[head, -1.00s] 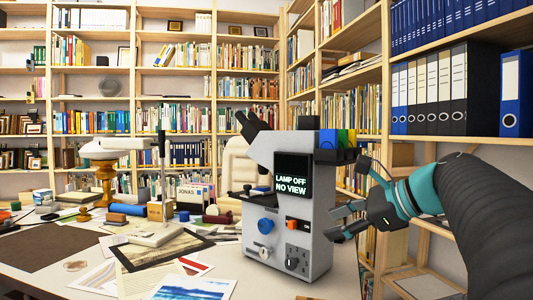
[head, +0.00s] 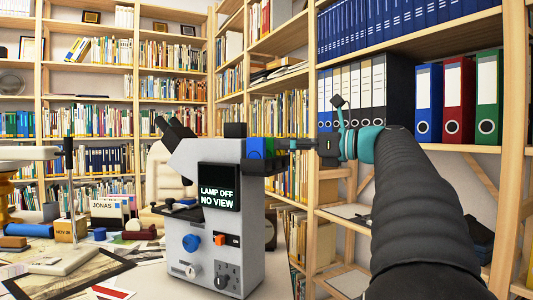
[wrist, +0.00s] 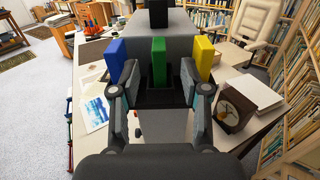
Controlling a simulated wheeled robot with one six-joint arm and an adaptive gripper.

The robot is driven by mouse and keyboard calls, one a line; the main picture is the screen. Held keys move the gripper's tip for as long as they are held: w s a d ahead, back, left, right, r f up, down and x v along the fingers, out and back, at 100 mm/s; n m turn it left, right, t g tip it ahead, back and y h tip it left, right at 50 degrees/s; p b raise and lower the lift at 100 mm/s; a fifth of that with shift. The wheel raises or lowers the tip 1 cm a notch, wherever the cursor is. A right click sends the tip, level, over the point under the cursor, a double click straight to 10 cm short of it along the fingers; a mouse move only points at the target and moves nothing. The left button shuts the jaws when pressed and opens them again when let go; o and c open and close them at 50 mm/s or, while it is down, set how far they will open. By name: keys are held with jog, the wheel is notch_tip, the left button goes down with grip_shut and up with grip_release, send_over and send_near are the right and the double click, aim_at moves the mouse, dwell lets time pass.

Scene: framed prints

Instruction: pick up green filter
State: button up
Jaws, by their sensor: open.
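The grey microscope (head: 215,230) stands on the desk, with a screen reading "LAMP OFF NO VIEW". The green filter (wrist: 159,62) stands upright in a dark holder at its side, between the blue filter (wrist: 116,60) and the yellow filter (wrist: 203,58). In the head view the green filter (head: 268,148) shows just past the blue one (head: 254,148), and the yellow one cannot be made out. My gripper (wrist: 159,78) is open, with one finger on each side of the green filter and gaps visible. In the head view my gripper (head: 290,145) reaches the filters from the right.
A small clock (wrist: 234,110) and a pale box (wrist: 256,92) lie on the desk beside the microscope. Shelves with binders (head: 428,100) rise behind my arm. A cream chair (wrist: 248,35) stands beyond the desk. Papers and a frame (head: 75,270) cover the desk at left.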

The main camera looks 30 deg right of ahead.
jog(key=shift+r+x, duration=0.2)
jog(key=shift+x, duration=1.3)
jog(key=shift+r+x, duration=0.15)
jog(key=shift+x, duration=1.4)
jog(key=shift+s, duration=0.1)
grip_shut()
